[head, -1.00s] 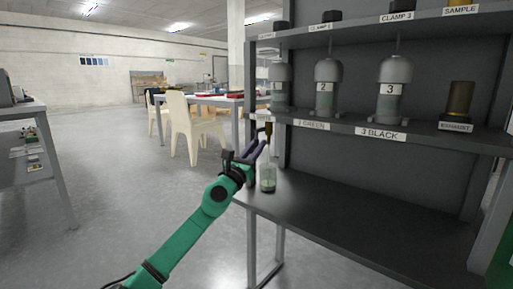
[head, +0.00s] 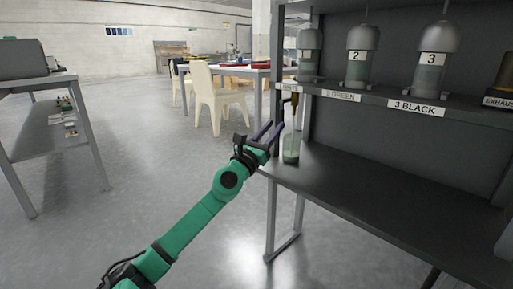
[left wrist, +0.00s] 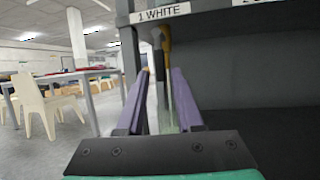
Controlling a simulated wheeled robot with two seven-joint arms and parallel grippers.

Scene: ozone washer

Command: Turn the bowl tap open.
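My left gripper (head: 276,126) is open, with two purple fingers, just left of a clear bottle (head: 291,147) on the lower shelf's left end. In the left wrist view the gripper (left wrist: 160,72) points at the bottle and a thin stem, which show between the fingers; contact cannot be told. A brown-gold handle-like piece (head: 294,102) stands above the bottle, and it also shows in the left wrist view (left wrist: 167,38). I cannot tell whether it is the bowl tap. Grey-capped bowls labelled 2 (head: 358,62) and 3 (head: 431,62) stand on the upper shelf. My right gripper is not in view.
The dark upper shelf carries a 3 BLACK label (head: 417,107) and overhangs the lower shelf (head: 375,195), which is mostly bare. A rack post stands close beside the bottle. Chairs (head: 217,98) and a table stand behind; the floor at left is open.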

